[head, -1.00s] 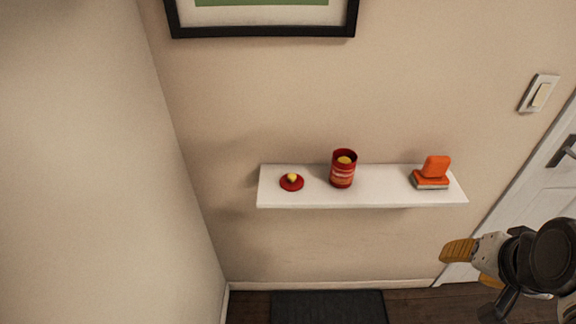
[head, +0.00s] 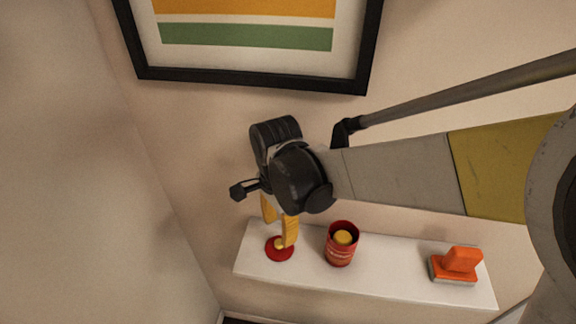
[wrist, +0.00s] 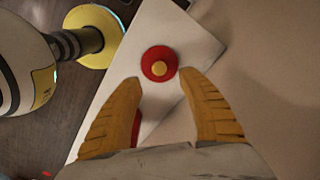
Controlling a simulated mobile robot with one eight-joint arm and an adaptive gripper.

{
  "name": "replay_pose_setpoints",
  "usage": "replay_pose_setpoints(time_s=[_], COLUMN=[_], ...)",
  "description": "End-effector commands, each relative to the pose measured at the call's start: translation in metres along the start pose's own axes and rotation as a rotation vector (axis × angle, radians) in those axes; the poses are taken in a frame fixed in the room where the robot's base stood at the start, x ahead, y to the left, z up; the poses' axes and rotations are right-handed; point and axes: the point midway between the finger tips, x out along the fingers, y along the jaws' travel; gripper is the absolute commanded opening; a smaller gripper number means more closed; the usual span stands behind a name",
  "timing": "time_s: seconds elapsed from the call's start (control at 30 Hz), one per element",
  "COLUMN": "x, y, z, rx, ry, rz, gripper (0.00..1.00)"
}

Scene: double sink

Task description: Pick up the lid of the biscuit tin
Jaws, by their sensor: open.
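The lid (head: 279,250) is a round red disc with a yellow knob, lying flat near the left end of the white shelf. It also shows in the wrist view (wrist: 154,66), just beyond the fingertips. The biscuit tin (head: 340,247) is a red, open-topped cylinder with something yellow inside, standing upright to the right of the lid. In the wrist view it is mostly hidden behind the left finger. My gripper (head: 279,232) has yellow fingers and is open, pointing down above the lid. The wrist view shows the two fingertips (wrist: 160,76) apart, with nothing between them.
The white shelf (head: 390,275) has free room between the tin and an orange object (head: 458,264) at its right end. A black-framed picture (head: 250,82) hangs on the wall above. A plain wall (head: 70,190) stands to the left.

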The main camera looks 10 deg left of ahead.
Motion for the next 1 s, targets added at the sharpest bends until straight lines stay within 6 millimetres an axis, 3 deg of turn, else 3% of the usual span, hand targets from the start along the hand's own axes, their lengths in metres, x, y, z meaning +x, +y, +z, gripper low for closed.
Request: replay_pose_setpoints(time_s=[0.27, 0.5, 0.77, 0.93, 1.0], x=[0.023, 0.060, 0.063, 0.063, 0.063], y=[0.000, 0.001, 0.002, 0.002, 0.002], z=[0.001, 0.004, 0.004, 0.004, 0.004], rx=[-0.001, 0.000, 0.000, 0.000, 0.000], ry=[0.000, 0.000, 0.000, 0.000, 0.000], rz=[-0.001, -0.001, -0.001, -0.001, -0.001], gripper=[0.48, 0.48, 0.48, 0.01, 0.00])
